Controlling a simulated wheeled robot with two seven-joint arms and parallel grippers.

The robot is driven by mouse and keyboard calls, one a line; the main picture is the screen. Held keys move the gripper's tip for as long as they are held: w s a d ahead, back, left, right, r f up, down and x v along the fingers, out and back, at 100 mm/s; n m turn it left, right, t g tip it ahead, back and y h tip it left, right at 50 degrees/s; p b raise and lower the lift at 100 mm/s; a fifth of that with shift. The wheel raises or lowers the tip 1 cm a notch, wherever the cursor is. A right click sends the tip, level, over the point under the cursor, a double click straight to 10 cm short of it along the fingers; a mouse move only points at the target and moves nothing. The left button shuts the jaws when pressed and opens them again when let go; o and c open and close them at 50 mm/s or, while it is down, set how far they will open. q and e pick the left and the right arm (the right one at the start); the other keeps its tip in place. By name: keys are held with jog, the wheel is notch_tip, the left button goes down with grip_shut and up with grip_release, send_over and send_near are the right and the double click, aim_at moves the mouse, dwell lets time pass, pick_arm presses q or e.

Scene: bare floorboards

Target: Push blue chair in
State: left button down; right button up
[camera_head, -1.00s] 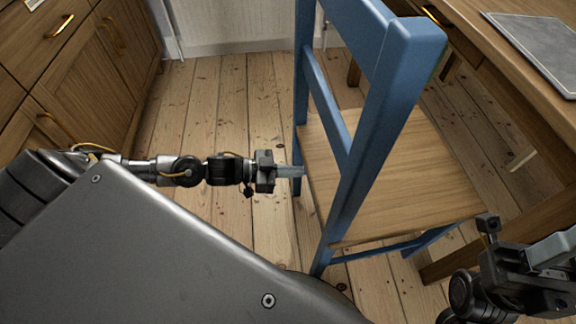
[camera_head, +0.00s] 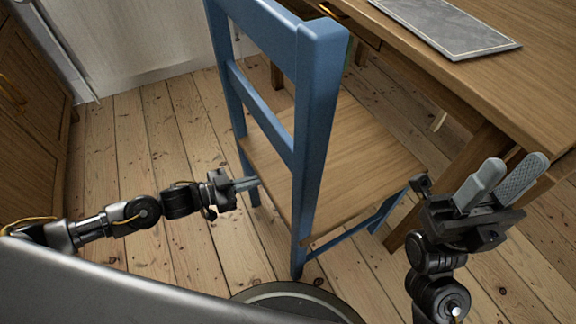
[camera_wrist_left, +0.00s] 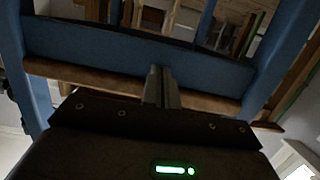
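The blue chair (camera_head: 317,130) has a blue frame and a wooden seat (camera_head: 345,165). It stands upright beside the table (camera_head: 480,75), its back towards me. My left gripper (camera_head: 250,183) is at the chair's rear edge, between the back posts at about seat height. Its fingers look shut together and empty. In the left wrist view the fingers (camera_wrist_left: 161,86) overlap a blue rail of the chair (camera_wrist_left: 120,50); whether they touch it I cannot tell. My right gripper (camera_head: 503,182) is open and empty, right of the chair and in front of the table.
A grey placemat (camera_head: 445,25) lies on the table. A table leg (camera_head: 450,180) stands just right of the chair. Wooden cabinets (camera_head: 30,110) are at the left, and a white wall (camera_head: 130,40) is behind. Floorboards between cabinets and chair are clear.

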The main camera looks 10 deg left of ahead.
pick_arm(q)
jog(key=shift+w+d+r+p, duration=0.1)
jog(key=shift+w+d+p, duration=0.05)
jog(key=shift+w+d, duration=0.5)
jog(key=shift+w+d+p, duration=0.1)
jog(key=shift+w+d, duration=0.4)
jog(key=shift+d, duration=0.4)
jog(key=shift+w+d+r+p, duration=0.1)
jog(key=shift+w+d+p, duration=0.05)
jog(key=shift+w+d, duration=0.5)
jog(key=shift+r+x, duration=0.2)
jog(key=shift+x, duration=0.85)
jog(key=shift+r+x, duration=0.25)
jog(key=shift+x, duration=0.75)
jog(key=shift+r+x, duration=0.2)
jog(key=shift+x, duration=0.85)
jog(key=shift+d, duration=0.2)
jog(key=shift+s+a, duration=0.1)
jog(key=shift+s, duration=0.05)
jog(key=shift+s+a+p, duration=0.3)
jog(key=shift+a+p, duration=0.15)
jog(key=shift+p, duration=0.25)
jog(key=shift+s+a+p, duration=0.4)
jog(key=shift+s+a, duration=0.05)
jog(key=shift+a, duration=0.15)
jog(key=shift+s+a+f, duration=0.1)
jog(key=shift+a+f, duration=0.05)
